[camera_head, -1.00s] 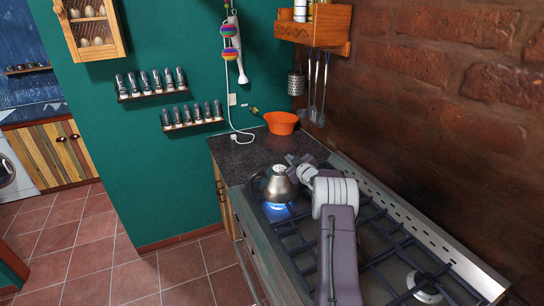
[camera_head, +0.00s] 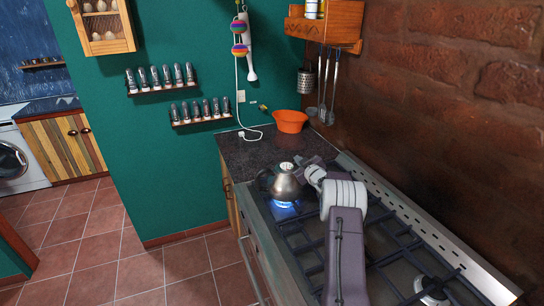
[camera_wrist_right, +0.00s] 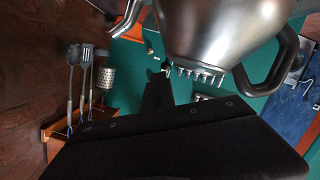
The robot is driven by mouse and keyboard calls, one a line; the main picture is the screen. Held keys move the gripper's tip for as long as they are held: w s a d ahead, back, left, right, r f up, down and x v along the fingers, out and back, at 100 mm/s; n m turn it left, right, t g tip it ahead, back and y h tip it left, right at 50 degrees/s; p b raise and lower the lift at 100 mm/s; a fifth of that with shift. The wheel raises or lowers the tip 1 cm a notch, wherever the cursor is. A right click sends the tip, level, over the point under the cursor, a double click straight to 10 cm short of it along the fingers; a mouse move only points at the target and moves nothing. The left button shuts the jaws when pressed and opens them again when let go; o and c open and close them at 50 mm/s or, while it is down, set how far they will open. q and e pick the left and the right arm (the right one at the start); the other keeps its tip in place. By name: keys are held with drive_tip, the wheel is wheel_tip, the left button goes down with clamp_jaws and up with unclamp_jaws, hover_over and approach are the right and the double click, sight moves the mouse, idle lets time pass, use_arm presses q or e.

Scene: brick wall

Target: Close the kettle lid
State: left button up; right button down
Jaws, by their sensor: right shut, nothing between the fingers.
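I cannot tell how far the lid is open. My right gripper (camera_head: 309,163) is shut and empty, just right of and behind the kettle top in the head view. Its dark fingers (camera_wrist_right: 157,90) show below the kettle in the wrist view; contact is unclear. My left gripper is not in view.
The stove grates (camera_head: 325,250) extend toward the front right. An orange bowl (camera_head: 290,121) stands on the dark counter (camera_head: 250,155) behind. Utensils (camera_head: 329,90) hang by the brick wall (camera_head: 430,90) at right.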

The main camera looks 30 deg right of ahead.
drive_tip(key=shift+s+f, duration=0.1)
drive_tip(key=shift+f, duration=0.1)
drive_tip(key=shift+s+b, duration=0.3)
drive_tip(key=shift+s, duration=0.15)
drive_tip(key=b+v, duration=0.2)
drive_tip(key=v, duration=0.6)
drive_tip(key=shift+r, duration=0.25)
drive_tip(key=shift+a, duration=0.1)
